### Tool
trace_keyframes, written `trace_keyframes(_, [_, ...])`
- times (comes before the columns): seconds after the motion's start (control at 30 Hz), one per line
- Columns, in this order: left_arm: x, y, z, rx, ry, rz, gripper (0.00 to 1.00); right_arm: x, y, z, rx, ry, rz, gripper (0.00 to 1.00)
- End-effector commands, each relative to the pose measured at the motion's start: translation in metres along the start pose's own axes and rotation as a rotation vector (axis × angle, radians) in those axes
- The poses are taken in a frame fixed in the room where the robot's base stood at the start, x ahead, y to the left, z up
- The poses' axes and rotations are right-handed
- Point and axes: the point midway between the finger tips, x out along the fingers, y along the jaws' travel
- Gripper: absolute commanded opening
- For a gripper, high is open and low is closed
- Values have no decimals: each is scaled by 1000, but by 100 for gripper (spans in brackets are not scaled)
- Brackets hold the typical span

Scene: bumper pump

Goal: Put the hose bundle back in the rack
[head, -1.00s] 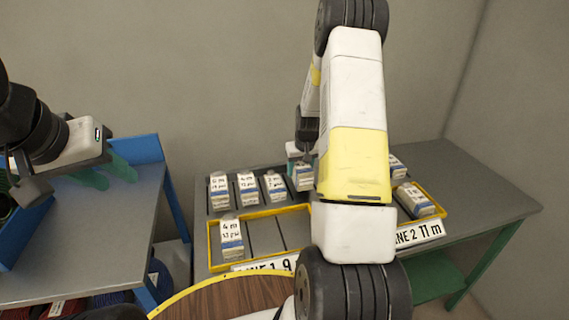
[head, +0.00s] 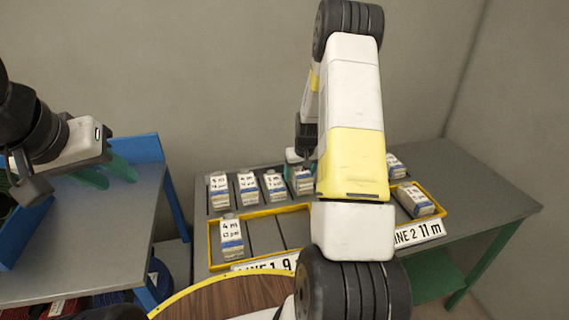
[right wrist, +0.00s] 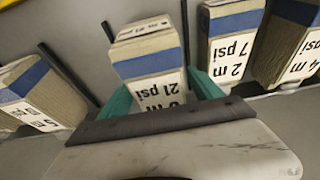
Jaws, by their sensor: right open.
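My right gripper (right wrist: 160,95) has its green fingers on either side of a block-shaped bundle labelled 21 psi (right wrist: 150,65). The fingers are apart, and the bundle stands between them; I cannot tell whether they touch it. One labelled 4 m (head: 231,238) stands in the yellow-edged front tray (head: 214,254). My left gripper (head: 106,174) is open and empty over the left table.
Another bundle (head: 415,200) lies in the yellow tray's right part. LINE 2 11 m (head: 418,233) is on a front sign. A blue-sided grey table (head: 110,220) stands at left, and a round wooden top (head: 222,300) in front. My right arm hides the rack's middle.

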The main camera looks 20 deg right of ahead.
Motion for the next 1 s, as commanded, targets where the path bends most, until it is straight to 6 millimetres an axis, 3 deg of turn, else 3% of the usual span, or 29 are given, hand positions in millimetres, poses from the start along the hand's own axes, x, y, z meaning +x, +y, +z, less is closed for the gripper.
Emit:
trace_keyframes(0.17, [0,0,0,0,0,0,36,-24,0,-2,0,5,1,74])
trace_keyframes(0.5, [0,0,0,0,0,0,36,-95,0,-1,0,4,1,74])
trace_keyframes(0.83, [0,0,0,0,0,0,36,-136,-6,0,-1,11,-5,74])
trace_keyframes(1.0, [0,0,0,0,0,0,36,-198,-34,8,-5,56,-32,74])
